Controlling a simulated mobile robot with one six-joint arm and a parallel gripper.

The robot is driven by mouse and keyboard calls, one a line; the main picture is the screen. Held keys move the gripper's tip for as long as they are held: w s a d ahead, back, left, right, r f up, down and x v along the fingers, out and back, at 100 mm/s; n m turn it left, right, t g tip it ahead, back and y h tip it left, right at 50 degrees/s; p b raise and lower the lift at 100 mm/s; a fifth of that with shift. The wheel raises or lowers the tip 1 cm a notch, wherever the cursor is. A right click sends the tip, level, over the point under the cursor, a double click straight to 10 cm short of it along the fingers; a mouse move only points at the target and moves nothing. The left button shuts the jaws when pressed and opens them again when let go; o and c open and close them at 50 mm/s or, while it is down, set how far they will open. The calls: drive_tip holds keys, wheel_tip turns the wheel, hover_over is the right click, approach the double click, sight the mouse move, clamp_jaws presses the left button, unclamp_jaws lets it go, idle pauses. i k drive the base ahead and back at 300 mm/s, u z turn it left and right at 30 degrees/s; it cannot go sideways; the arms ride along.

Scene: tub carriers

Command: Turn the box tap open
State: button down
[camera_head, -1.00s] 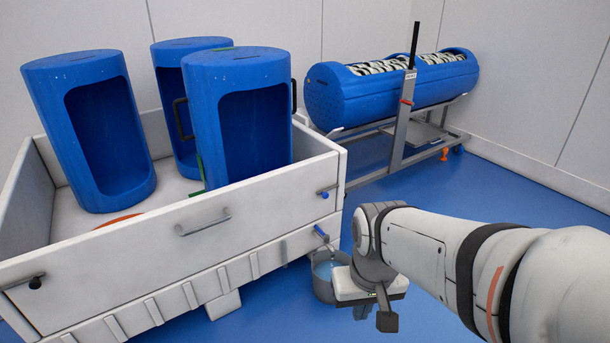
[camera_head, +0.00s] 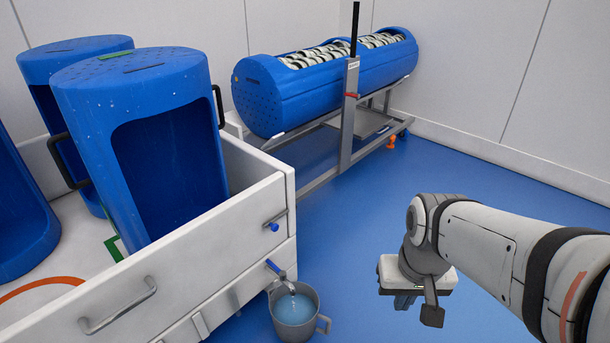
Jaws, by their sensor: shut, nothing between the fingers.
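The box tap (camera_head: 283,277) sticks out low on the near right corner of the white box (camera_head: 240,222). It has a blue handle and a metal spout. Its spout is over a grey jug (camera_head: 298,327) that holds pale blue water.
Blue tubs (camera_head: 150,130) stand in the white box. A second blue-ended bar (camera_head: 272,226) sits above the tap. A blue drum (camera_head: 330,90) lies on a metal trolley (camera_head: 347,120) behind. Blue floor (camera_head: 350,250) is clear between the tap and my gripper.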

sight(283, 276)
drive_tip(key=u, duration=0.25)
drive_tip(key=i, duration=0.9)
drive_tip(key=u, duration=0.7)
